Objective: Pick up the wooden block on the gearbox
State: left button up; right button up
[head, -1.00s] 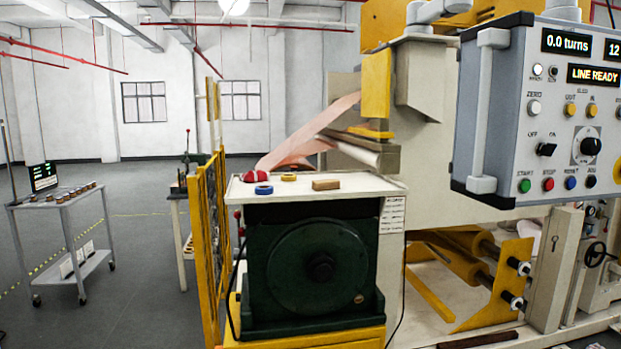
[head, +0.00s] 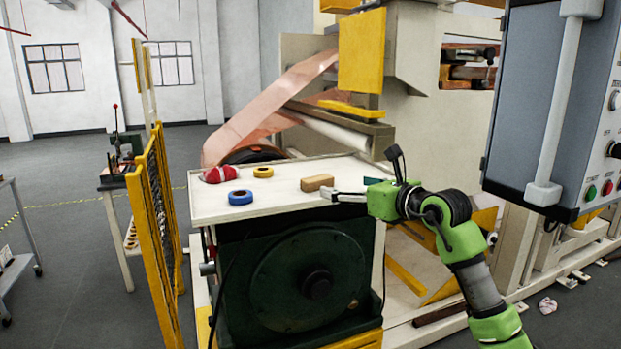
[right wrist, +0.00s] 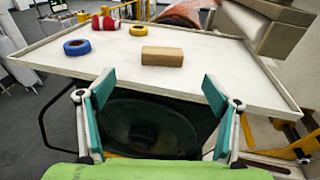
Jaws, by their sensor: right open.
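The wooden block (head: 317,182) is a small tan brick lying on the white top (head: 284,209) of the gearbox (head: 315,279). In the right wrist view the block (right wrist: 162,56) lies ahead of my right gripper, roughly between its two fingers in line but farther off. My right gripper (head: 352,193) is at the right edge of the white top, close to the block. In the right wrist view the gripper (right wrist: 158,95) has its teal fingers spread wide, with nothing between them. My left gripper is out of view.
A blue tape roll (head: 240,197), a yellow ring (head: 263,172) and a red-and-white bundle (head: 220,174) lie left of the block. A yellow mesh fence (head: 157,212) stands left. A grey control box (head: 555,110) hangs right. Copper foil (head: 268,105) slopes down behind.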

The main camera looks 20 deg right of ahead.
jog(key=p, duration=0.2)
send_near(320, 179)
jog(key=shift+w+a+f, duration=0.1)
jog(key=shift+w+a, duration=0.15)
jog(key=shift+w, duration=0.25)
jog(key=shift+w+a, duration=0.25)
jog(key=shift+w, duration=0.25)
jog(key=shift+p+x, duration=0.4)
jog(key=shift+x, duration=0.8)
jog(key=x, duration=0.1)
jog(key=p+x, duration=0.2)
jog(key=x, duration=0.1)
jog(key=shift+d, duration=0.35)
jog(key=shift+w+f, duration=0.1)
jog(key=shift+w, duration=0.15)
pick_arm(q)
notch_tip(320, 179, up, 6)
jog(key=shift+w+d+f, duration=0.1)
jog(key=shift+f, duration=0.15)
pick_arm(e)
jog(key=c, duration=1.2)
